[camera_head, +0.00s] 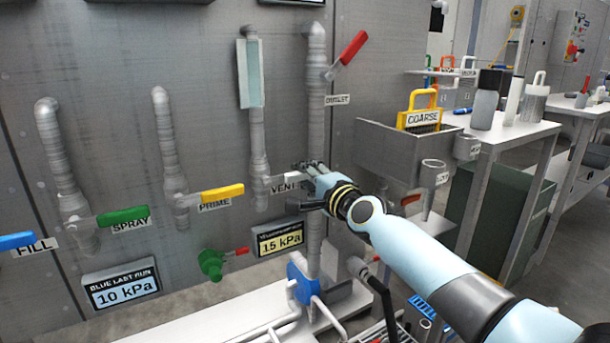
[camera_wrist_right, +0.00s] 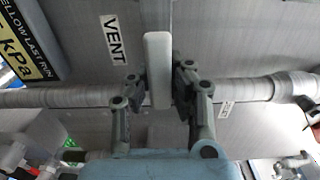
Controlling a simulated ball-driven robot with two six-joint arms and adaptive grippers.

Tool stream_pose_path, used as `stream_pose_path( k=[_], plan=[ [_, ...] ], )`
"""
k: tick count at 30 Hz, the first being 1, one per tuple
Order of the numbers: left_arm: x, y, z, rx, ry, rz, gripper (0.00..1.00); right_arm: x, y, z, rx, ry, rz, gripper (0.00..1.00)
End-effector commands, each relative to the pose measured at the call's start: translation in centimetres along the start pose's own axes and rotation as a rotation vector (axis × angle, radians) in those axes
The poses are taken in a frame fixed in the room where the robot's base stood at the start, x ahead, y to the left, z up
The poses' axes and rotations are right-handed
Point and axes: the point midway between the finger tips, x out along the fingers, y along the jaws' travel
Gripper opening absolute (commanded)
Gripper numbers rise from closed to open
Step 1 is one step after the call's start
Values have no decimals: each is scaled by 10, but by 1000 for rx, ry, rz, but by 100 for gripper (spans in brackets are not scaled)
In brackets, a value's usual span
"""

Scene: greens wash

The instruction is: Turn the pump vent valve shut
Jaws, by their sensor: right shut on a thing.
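The vent valve's pale grey lever (camera_wrist_right: 157,50) stands between the two fingers of my right gripper (camera_wrist_right: 158,82), which is shut on it. In the right wrist view the lever lies across the line of the grey pipe behind it. In the head view the right gripper (camera_head: 312,178) is at the wall beside the VENT label (camera_head: 284,184), and its fingers mostly hide the lever. The VENT label also shows in the right wrist view (camera_wrist_right: 113,40). My left gripper is not in view.
Spray's green lever (camera_head: 123,216), prime's yellow lever (camera_head: 222,193) and a red lever (camera_head: 352,48) sit on neighbouring pipes. A 15 kPa display (camera_head: 280,239) is below the vent. A steel basin (camera_head: 385,152) stands to the right, close to my arm.

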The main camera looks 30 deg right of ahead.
Motion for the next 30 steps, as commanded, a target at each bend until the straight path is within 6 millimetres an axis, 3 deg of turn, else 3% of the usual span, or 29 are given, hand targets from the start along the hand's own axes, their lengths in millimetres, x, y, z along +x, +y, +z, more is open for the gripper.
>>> stream_pose_path(
  k=[1,7,20,30],
  plan=[
    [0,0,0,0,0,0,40,-1,2,0,7,0,4,18],
    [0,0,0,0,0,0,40,0,2,0,5,0,3,44],
    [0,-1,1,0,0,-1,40,-8,2,0,0,-1,3,44],
    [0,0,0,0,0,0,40,-56,2,0,-3,-1,4,44]
  ],
)
